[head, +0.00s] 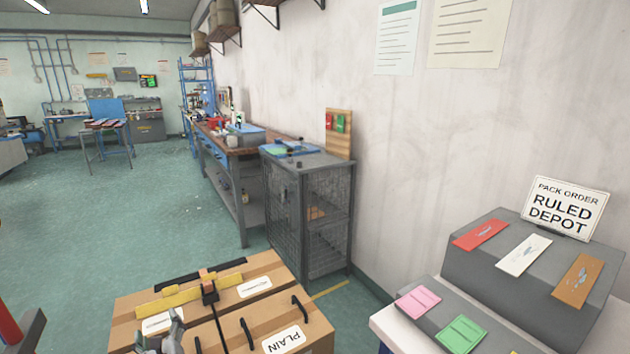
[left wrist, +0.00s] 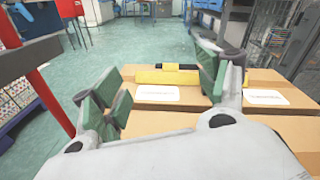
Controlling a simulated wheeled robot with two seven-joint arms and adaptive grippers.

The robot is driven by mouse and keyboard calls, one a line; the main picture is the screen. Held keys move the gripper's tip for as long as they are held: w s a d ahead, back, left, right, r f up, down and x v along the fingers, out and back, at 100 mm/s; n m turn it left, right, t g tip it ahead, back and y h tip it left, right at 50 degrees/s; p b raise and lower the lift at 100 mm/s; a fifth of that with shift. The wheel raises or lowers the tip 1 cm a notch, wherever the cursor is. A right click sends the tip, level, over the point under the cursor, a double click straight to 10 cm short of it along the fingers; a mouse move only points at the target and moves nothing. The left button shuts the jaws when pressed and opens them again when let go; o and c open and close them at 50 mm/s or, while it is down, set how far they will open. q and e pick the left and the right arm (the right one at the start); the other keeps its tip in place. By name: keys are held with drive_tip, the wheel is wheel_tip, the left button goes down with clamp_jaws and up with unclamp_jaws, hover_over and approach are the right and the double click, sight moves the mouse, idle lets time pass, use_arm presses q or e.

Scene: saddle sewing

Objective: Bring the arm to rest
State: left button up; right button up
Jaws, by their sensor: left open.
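My left gripper (left wrist: 160,105) is open in the left wrist view, with its green-padded fingers apart and nothing between them. In the head view part of it (head: 170,335) shows at the bottom left, in front of the cardboard cartons. A carton (head: 280,310) with black handles carries a label reading PLAIN. The cartons also show beyond the fingers in the left wrist view (left wrist: 170,120). A yellow bar (head: 190,295) with a black and orange clamp lies across the carton tops. My right gripper is in neither view.
A stepped grey stand (head: 530,265) on a white table at the right holds coloured packets and a sign (head: 564,207) reading RULED DEPOT. A wire-mesh cabinet (head: 308,210) stands by the wall. A red post (left wrist: 40,85) is left of the gripper. Green floor (head: 120,205) is open beyond.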

use_arm(q)
drive_tip(key=s+d+f+n+g+h, duration=0.4)
drive_tip(key=s+d+n+g+h, duration=0.1)
drive_tip(key=s+d+n, duration=0.6)
drive_tip(key=s+d+f+n+g+h, duration=0.5)
drive_tip(key=s+d+n, duration=0.3)
drive_tip(key=s+n, duration=0.5)
drive_tip(key=d+f+h+b, duration=0.1)
drive_tip(key=d+f+b, duration=0.3)
drive_tip(key=f, duration=0.4)
drive_tip(key=d+f+h+b, duration=0.2)
drive_tip(key=d+f+b, duration=0.2)
drive_tip(key=f, duration=0.4)
drive_tip(key=shift+w+d+f+m+t+b, duration=0.15)
drive_tip(key=shift+d+f+m+t+b, duration=0.15)
drive_tip(key=shift+b, duration=0.3)
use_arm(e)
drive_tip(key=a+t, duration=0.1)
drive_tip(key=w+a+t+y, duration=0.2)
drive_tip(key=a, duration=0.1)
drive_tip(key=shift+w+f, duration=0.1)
use_arm(q)
drive_tip(key=shift+a+f+p, duration=0.15)
drive_tip(key=shift+f+p, duration=0.2)
drive_tip(key=shift+p, duration=0.45)
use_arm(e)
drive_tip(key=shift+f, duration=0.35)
